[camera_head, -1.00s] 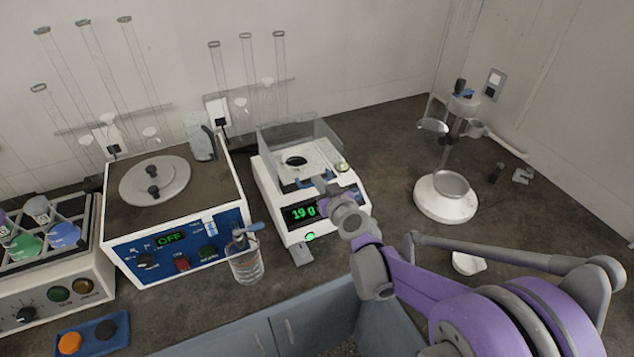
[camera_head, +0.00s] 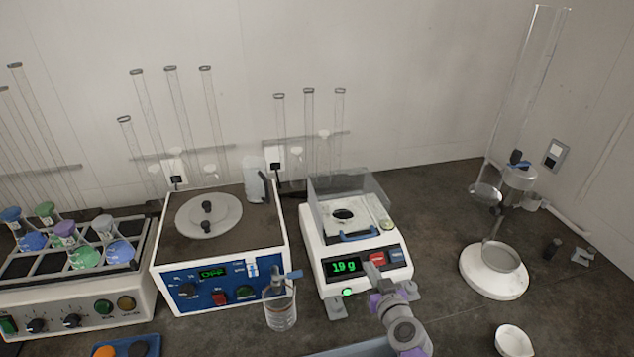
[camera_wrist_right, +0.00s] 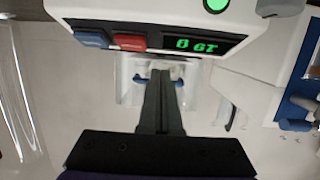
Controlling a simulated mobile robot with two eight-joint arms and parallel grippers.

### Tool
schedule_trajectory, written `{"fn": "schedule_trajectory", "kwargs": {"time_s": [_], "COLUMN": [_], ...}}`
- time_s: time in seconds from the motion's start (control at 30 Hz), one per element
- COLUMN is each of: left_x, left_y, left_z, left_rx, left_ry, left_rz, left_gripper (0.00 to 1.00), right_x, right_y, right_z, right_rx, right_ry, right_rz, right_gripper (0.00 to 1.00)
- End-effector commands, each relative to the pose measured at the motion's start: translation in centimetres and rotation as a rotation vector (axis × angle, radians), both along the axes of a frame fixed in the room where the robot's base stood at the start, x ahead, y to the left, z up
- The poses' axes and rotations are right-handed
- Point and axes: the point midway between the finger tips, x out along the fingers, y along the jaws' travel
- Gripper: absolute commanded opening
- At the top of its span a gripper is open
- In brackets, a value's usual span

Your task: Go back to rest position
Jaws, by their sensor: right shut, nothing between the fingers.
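My right gripper (camera_head: 373,272) is in front of the white balance (camera_head: 322,262), with its fingers pointing towards the balance's front panel. The fingers are shut and empty. In the right wrist view the shut fingers (camera_wrist_right: 160,90) point towards the balance front (camera_wrist_right: 180,20), whose green display appears upside down. I cannot tell whether the fingertips touch the balance. The display reads about 19 g in the head view. My left gripper is not in view.
A blue-fronted device (camera_head: 218,270) marked OFF and a glass beaker (camera_head: 281,312) are left of the gripper. A flask shaker (camera_head: 60,312) is further left. A stand with a white base (camera_head: 493,283) and a small white dish (camera_head: 513,342) are right. Counter between balance and stand is clear.

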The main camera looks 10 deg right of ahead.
Motion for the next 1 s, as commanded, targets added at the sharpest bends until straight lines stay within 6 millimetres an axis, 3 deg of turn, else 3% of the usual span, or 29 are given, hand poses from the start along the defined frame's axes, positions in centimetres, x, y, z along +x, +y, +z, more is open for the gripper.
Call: {"fn": "schedule_trajectory", "kwargs": {"time_s": [0.13,0.27,0.4,0.53,0.7,0.8,1.0], "left_x": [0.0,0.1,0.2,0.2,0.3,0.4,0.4], "left_y": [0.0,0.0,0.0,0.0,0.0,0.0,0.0], "left_z": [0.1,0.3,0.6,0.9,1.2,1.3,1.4], "left_rx": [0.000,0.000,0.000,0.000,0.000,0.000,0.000], "left_ry": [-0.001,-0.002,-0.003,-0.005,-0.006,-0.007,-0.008], "left_rz": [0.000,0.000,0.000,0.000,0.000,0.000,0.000], "left_gripper": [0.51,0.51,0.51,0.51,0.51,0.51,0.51], "right_x": [-0.3,-1.8,-5.7,-10.7,-17.6,-20.7,-23.5], "right_y": [0.7,3.6,7.3,9.2,9.0,8.1,6.8], "right_z": [0.4,1.2,1.6,1.0,0.0,-0.4,-0.7], "right_rx": [0.005,0.025,0.052,0.062,0.045,0.029,0.009], "right_ry": [0.015,0.087,0.253,0.444,0.675,0.769,0.847], "right_rz": [0.022,0.099,0.191,0.217,0.153,0.092,0.013], "right_gripper": [0.00,0.00,0.00,0.00,0.00,0.00,0.00]}}
